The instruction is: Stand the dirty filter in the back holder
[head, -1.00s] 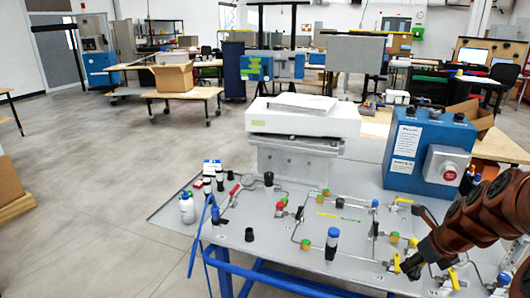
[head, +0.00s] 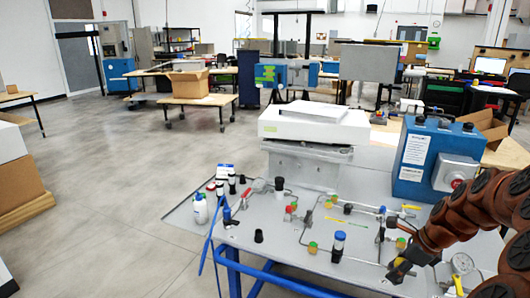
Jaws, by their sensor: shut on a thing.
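My gripper (head: 398,272) is at the end of the brown arm, low over the right part of the grey work surface (head: 215,215). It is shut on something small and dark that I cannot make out. A black-capped cylinder (head: 279,187) stands upright at the back of the surface, in front of the white-topped unit. A blue-capped cylinder (head: 338,246) stands upright near the front middle, left of my gripper. A short black holder-like piece (head: 258,236) stands at the front left. I cannot tell which of these is the dirty filter or the back holder.
Thin pipes with red, green and yellow fittings (head: 312,247) cover the middle. A gauge (head: 462,263) stands right of my gripper. A blue box (head: 425,157) stands at the back right, a white-topped unit (head: 315,125) at the back. A white bottle (head: 200,209) stands at the left edge.

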